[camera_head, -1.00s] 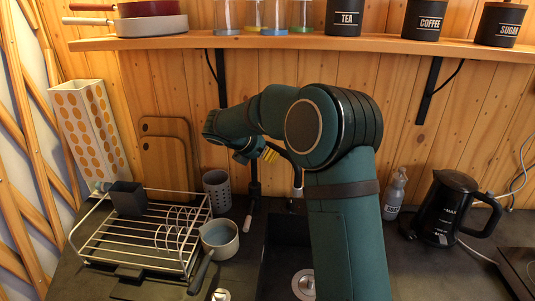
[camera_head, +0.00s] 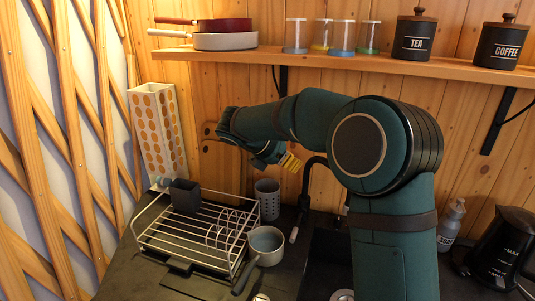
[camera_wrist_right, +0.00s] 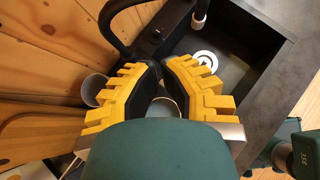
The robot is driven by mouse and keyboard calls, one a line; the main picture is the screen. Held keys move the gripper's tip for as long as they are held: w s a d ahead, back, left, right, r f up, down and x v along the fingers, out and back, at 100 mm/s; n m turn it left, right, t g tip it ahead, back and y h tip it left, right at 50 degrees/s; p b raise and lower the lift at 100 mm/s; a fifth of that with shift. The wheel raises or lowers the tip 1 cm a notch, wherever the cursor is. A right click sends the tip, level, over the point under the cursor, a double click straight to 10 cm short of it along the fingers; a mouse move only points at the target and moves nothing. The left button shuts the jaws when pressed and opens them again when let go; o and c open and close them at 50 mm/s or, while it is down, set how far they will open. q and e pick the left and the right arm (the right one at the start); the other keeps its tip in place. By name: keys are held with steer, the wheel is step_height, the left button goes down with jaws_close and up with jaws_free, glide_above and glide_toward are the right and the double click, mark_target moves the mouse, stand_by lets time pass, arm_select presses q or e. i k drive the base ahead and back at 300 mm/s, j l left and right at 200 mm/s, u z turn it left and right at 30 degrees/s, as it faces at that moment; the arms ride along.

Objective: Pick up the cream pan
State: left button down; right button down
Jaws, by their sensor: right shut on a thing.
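A cream pan (camera_head: 225,41) with a pale handle sits on the wall shelf at the upper left, under a red pan (camera_head: 222,25). Another small pot, a grey saucepan (camera_head: 266,246), stands on the counter beside the dish rack. My right gripper (camera_head: 291,161) is above the counter, well below the shelf and apart from the cream pan. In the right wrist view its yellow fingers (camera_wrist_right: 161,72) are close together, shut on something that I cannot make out. The cream pan does not show in that view. My left gripper is not in view.
The shelf (camera_head: 370,66) also holds glasses and dark canisters. Below are a wire dish rack (camera_head: 195,240), a perforated cup (camera_head: 267,200), a black faucet (camera_head: 307,180), a sink, a spray bottle (camera_head: 451,225) and a black kettle (camera_head: 500,245). A lattice wall (camera_head: 60,150) stands at left.

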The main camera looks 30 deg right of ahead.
mark_target(266, 243)
steer(key=j, duration=1.5)
